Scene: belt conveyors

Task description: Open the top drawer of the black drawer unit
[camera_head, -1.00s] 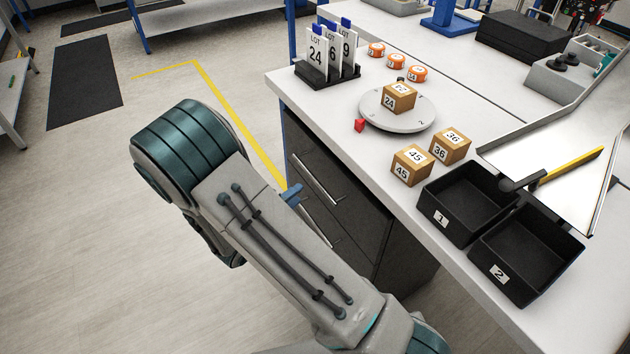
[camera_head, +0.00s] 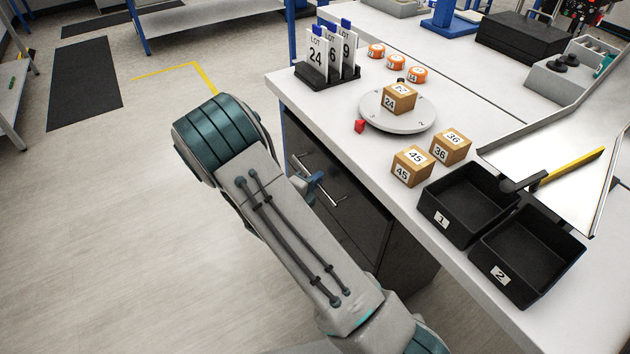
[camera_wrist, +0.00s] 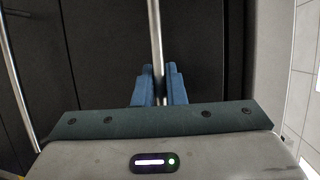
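The black drawer unit (camera_head: 358,214) stands under the white bench top, partly hidden by my arm in the head view. Its top drawer (camera_head: 345,182) looks closed, with a long metal bar handle (camera_head: 336,196). In the wrist view the drawer's dark front (camera_wrist: 105,50) fills the middle, and the handle bar (camera_wrist: 155,40) runs between my blue fingers. My gripper (camera_wrist: 160,88) has one finger on each side of the bar, close against it, and looks shut on it. In the head view my gripper (camera_head: 311,180) is at the handle, partly hidden.
A lower drawer's handle (camera_wrist: 17,75) shows at the left of the wrist view. On the bench top (camera_head: 290,88) are a turntable (camera_head: 412,122) with a box, two more boxes, black bins (camera_head: 437,217) and a lot-card holder (camera_head: 328,80). The floor left of my arm is clear.

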